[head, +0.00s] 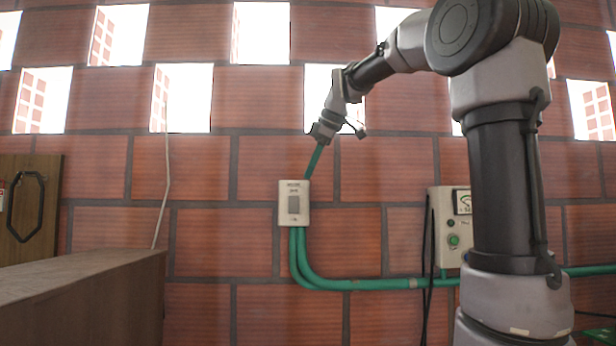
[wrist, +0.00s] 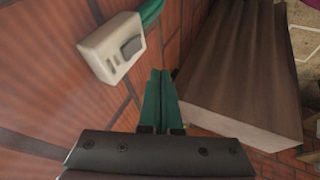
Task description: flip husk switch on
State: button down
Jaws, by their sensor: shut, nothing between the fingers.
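The husk switch is a cream wall plate (head: 284,213) with a grey rocker (head: 293,204), mounted on the brick wall in the middle of the head view. Small lettering sits above the rocker. It also shows at upper left in the wrist view, with its plate (wrist: 96,50) and dark rocker (wrist: 131,47). I cannot tell which way the rocker is tilted. My gripper (head: 308,176) points down toward the plate's top edge in the head view. Its green fingers (wrist: 160,75) are together and empty, apart from the plate in the wrist view.
A green conduit (head: 345,285) runs from below the switch to the right. A control box (head: 441,228) with a gauge and green button hangs at right, partly behind my arm. A wooden surface (head: 80,275) juts in at lower left and shows in the wrist view (wrist: 240,60).

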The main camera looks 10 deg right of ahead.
aim_at(297, 204)
jog(key=shift+w+a+f, duration=0.1)
jog(key=shift+f, duration=0.3)
dwell(0.3)
jog(key=x, duration=0.3)
jog(key=w+x, duration=0.1)
jog(key=x, duration=0.3)
jog(key=w+d+r+x, duration=0.1)
jog(key=x, duration=0.3)
jog(key=shift+w+f, duration=0.1)
jog(key=shift+f, duration=0.1)
jog(key=shift+w, duration=0.55)
